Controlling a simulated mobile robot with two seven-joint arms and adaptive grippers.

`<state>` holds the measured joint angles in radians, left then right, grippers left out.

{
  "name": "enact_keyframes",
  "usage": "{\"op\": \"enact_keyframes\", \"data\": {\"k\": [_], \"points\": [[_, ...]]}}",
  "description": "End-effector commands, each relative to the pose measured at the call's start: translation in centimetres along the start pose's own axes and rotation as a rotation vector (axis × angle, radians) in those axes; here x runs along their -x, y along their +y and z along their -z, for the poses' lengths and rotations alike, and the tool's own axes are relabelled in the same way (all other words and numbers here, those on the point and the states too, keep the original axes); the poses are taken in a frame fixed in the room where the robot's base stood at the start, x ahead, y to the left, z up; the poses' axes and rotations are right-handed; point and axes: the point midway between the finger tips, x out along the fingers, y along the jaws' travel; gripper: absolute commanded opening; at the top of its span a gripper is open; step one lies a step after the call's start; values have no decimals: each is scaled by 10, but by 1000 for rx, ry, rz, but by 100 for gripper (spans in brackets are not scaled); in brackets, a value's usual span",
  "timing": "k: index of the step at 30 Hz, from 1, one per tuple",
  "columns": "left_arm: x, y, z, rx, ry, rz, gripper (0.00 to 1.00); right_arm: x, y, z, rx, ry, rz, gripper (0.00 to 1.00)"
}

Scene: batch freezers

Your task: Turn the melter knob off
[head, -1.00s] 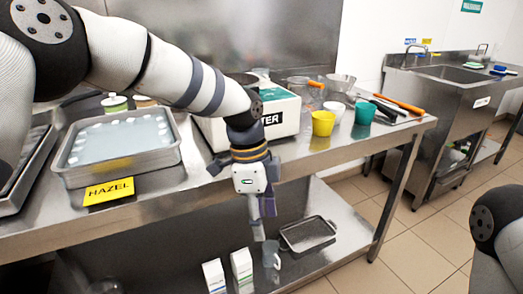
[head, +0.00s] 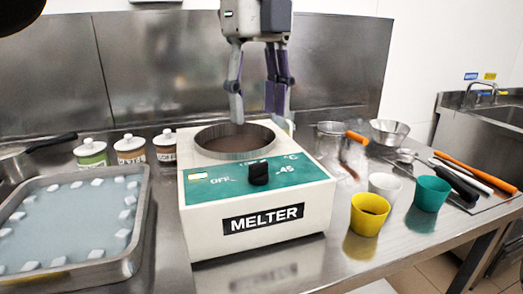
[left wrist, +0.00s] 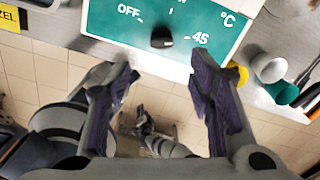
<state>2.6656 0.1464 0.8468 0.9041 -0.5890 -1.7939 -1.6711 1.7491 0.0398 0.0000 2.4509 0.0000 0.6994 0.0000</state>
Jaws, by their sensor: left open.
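The melter (head: 262,215) is a white box with a green sloped panel, standing on the steel table with a round pan of brown contents on top. Its black knob (head: 258,173) sits mid-panel between the OFF and 45 labels. In the left wrist view the knob (left wrist: 161,38) shows a small white mark on its right, the 45 side. My left gripper (head: 259,108) comes down from the top of the head view, over the pan area in the picture. In the left wrist view its fingers (left wrist: 164,82) are spread and empty, with the knob beyond them and apart. My right gripper is out of view.
A steel tray (head: 140,215) with white pieces lies left of the melter, and several lidded jars (head: 130,150) stand behind. Yellow (head: 368,215), white (head: 384,186) and teal (head: 428,193) cups stand to the right. A sink (head: 500,112) is at far right.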

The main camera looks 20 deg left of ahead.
Motion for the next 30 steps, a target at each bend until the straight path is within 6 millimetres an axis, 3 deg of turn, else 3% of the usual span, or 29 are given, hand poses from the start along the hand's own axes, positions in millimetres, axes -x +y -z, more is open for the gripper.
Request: {"op": "enact_keyframes", "data": {"k": [6,10,15,21,22,28,30], "points": [[-53,2,0,1,-2,1,48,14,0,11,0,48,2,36],[-77,2,0,2,-3,2,48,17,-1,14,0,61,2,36],[-90,1,0,2,-1,1,48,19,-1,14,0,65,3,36],[-92,0,0,2,-1,0,48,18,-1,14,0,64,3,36],[-92,0,0,2,0,0,46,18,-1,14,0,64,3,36],[-92,0,0,2,-1,0,1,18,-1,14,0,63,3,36],[-92,0,0,2,-1,-1,0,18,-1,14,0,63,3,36]]}}
